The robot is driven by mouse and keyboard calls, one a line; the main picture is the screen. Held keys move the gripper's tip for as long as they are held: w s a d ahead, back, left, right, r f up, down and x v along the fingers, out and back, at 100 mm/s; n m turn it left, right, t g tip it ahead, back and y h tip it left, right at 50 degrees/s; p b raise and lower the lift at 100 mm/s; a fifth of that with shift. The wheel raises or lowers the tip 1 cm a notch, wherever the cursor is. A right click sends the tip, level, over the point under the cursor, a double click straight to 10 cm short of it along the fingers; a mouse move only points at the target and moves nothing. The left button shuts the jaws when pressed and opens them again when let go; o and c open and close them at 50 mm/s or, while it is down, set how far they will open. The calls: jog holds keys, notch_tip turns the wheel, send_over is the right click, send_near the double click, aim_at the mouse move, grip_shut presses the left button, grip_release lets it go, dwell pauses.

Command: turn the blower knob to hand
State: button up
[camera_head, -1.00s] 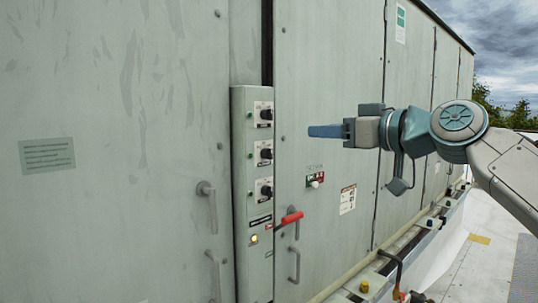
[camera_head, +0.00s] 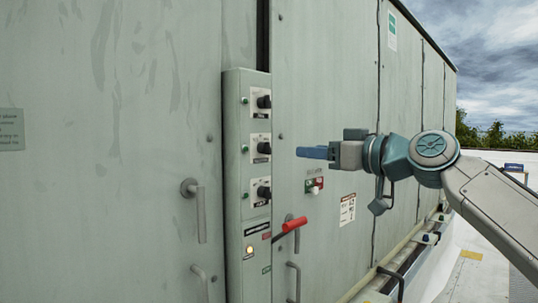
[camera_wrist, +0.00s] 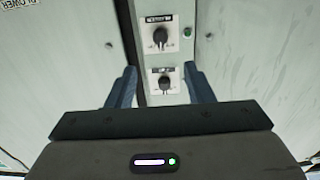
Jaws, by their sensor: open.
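A narrow grey control panel (camera_head: 233,180) carries three black rotary knobs on white plates: top (camera_head: 264,101), middle (camera_head: 264,147) and bottom (camera_head: 264,192). Their labels are too small to read, so I cannot tell which is the blower knob. My gripper (camera_head: 300,152) is open and empty, right of the panel at about the middle knob's height, with a gap between. The wrist view seems upside down. There one knob (camera_wrist: 164,82) appears between the spread fingers (camera_wrist: 161,88), and another knob (camera_wrist: 161,36) lies above it in the picture.
A red-handled lever (camera_head: 294,224) sticks out low beside the panel. Door handles (camera_head: 200,208) stand left of it. A small switch plate (camera_head: 314,185) and a sign (camera_head: 347,209) are on the right door. A label reading BLOWER (camera_wrist: 18,4) shows in the wrist view.

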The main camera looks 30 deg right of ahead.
aim_at(270, 148)
jog(key=p+x, duration=0.3)
jog(key=x, duration=0.9)
jog(key=shift+w+a, duration=0.2)
jog(key=shift+w, duration=0.15)
jog(key=c, duration=1)
